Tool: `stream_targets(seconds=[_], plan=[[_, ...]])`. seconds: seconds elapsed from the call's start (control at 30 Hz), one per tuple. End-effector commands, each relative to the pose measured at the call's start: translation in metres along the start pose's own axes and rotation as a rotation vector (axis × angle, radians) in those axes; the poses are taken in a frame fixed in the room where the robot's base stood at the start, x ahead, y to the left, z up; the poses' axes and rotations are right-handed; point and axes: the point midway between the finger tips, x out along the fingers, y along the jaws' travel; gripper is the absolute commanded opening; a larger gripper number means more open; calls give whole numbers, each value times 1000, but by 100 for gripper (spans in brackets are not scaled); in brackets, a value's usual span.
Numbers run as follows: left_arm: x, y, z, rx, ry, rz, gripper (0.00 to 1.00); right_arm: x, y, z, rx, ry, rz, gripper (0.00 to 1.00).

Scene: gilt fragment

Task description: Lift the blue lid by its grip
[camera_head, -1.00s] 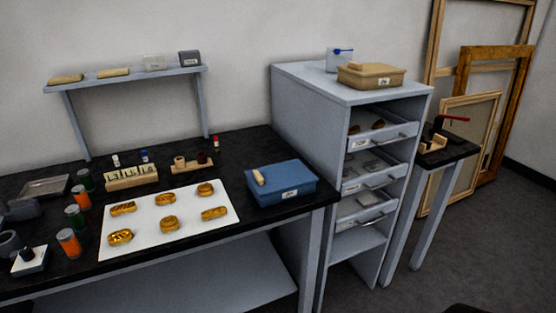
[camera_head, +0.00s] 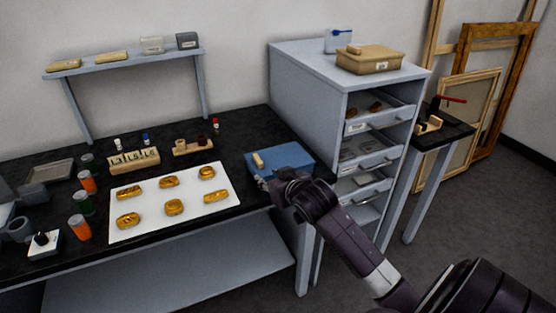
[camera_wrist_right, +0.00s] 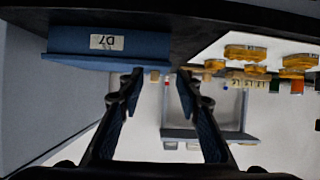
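The blue lid (camera_head: 288,156) tops a blue box at the right end of the black table. Its tan grip (camera_head: 258,161) stands at the lid's left end. The box front with a D7 label (camera_wrist_right: 108,42) shows upside down in the right wrist view. My right gripper (camera_head: 280,183) is in front of the box and hides part of its front and label in the head view. In the right wrist view its fingers (camera_wrist_right: 157,78) are apart, and the tan grip (camera_wrist_right: 155,75) shows in the gap beyond them, not clasped. My left gripper is not in view.
A white mat (camera_head: 213,213) with several gilt pieces lies left of the box. A grey drawer cabinet (camera_head: 303,90) stands close to its right, with a tan box (camera_head: 370,60) on top. A raised shelf (camera_head: 125,65) stands at the back. Jars line the table's left.

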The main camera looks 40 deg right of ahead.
Motion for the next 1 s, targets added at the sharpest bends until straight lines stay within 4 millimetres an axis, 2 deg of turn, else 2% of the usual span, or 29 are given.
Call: stream_targets(seconds=[0.03, 0.1, 0.23, 0.57, 0.83, 1.0], plan=[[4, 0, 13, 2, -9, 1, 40, 3, 6, -13, 10, 25, 5, 32], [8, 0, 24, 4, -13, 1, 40, 5, 12, -25, 23, 50, 9, 32], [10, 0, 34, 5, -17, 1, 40, 10, 16, -36, 36, 70, 12, 32], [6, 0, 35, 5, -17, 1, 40, 38, 15, -38, 36, 71, 12, 32], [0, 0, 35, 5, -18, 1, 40, 72, 9, -39, 35, 71, 12, 32], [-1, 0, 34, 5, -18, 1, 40, 84, 8, -39, 33, 71, 11, 32]])
